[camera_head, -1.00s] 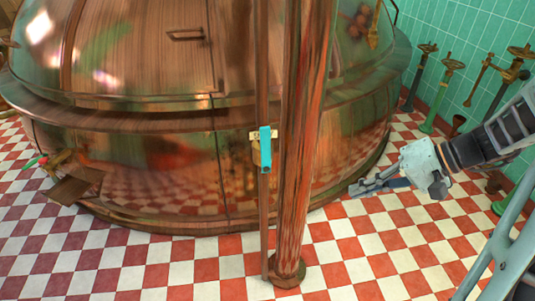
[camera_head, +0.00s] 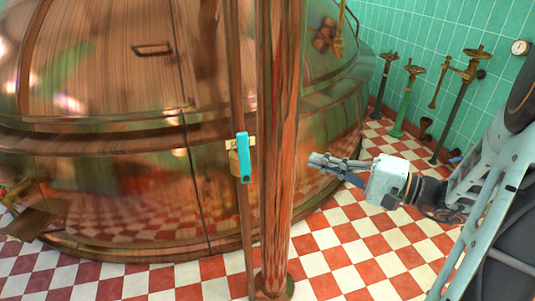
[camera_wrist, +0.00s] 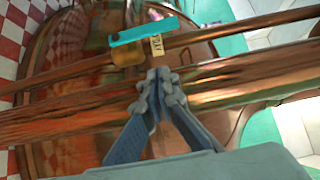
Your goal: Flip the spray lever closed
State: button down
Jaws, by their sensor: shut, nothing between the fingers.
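The spray lever is a turquoise handle (camera_head: 244,158) on a thin copper pipe (camera_head: 240,80), with a brass valve body (camera_head: 234,163) and a small pale tag beside it. In the head view the handle points along the pipe, nearly upright. In the wrist view the turquoise lever (camera_wrist: 143,31) lies tilted across the upper middle, beside a tag (camera_wrist: 156,45) with lettering too blurred to read. My gripper (camera_head: 313,160) is shut and empty, to the right of the thick copper pipe and apart from the lever. In the wrist view my gripper (camera_wrist: 158,78) shows its fingertips together, below the lever.
A thick copper pipe (camera_head: 280,120) stands between my gripper and the lever. The big copper kettle (camera_head: 110,170) fills the left. Several valve stands, one of them green (camera_head: 405,100), line the tiled wall at the right. Checkered floor (camera_head: 350,250) is open in front.

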aim_at(244, 159)
jog(key=s+a+b+x, duration=0.1)
jog(key=s+x, duration=0.1)
jog(key=x, duration=1.1)
jog(key=shift+s+a+b, duration=0.15)
jog(key=shift+s+b, duration=0.15)
jog(key=shift+a, duration=0.1)
jog(key=shift+a+r, duration=0.1)
